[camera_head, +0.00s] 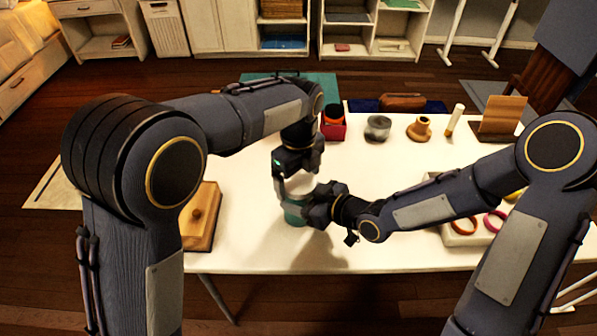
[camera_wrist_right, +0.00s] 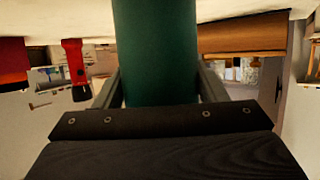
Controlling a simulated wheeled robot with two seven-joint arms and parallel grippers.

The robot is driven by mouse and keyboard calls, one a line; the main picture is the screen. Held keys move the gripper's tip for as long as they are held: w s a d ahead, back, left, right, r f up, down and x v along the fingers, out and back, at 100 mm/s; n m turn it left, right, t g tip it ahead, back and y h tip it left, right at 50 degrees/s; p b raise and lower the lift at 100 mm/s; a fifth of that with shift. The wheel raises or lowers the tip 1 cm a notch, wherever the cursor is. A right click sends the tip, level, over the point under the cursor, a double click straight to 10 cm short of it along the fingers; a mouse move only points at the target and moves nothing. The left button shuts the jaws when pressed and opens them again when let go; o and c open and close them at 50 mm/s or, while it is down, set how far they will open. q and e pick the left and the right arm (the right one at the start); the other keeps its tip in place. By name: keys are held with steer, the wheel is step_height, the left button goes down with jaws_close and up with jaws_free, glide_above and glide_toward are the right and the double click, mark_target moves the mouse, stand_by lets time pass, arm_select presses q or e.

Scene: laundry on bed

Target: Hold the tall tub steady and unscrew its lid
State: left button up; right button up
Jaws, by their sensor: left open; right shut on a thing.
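The tall tub is green and stands upright on the white table in the head view, where its lower part (camera_head: 293,216) shows. My right gripper (camera_head: 305,206) reaches it from the right and is shut on its side. In the right wrist view the green tub (camera_wrist_right: 155,55) fills the space between the two fingers. My left gripper (camera_head: 298,184) points down over the top of the tub, with its fingers apart around the top. The lid is mostly hidden by the grippers, and I cannot tell whether the left fingers touch it.
On the white table (camera_head: 370,255), a wooden board with a knob (camera_head: 201,222) lies left. A tray with rings (camera_head: 455,238) is right. The front middle is clear.

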arm_select(q)
steer(key=c, duration=1)
steer(key=n, duration=1)
steer(key=o, duration=1.1)
steer(key=shift+c, duration=0.2)
steer(key=shift+r, duration=0.15)
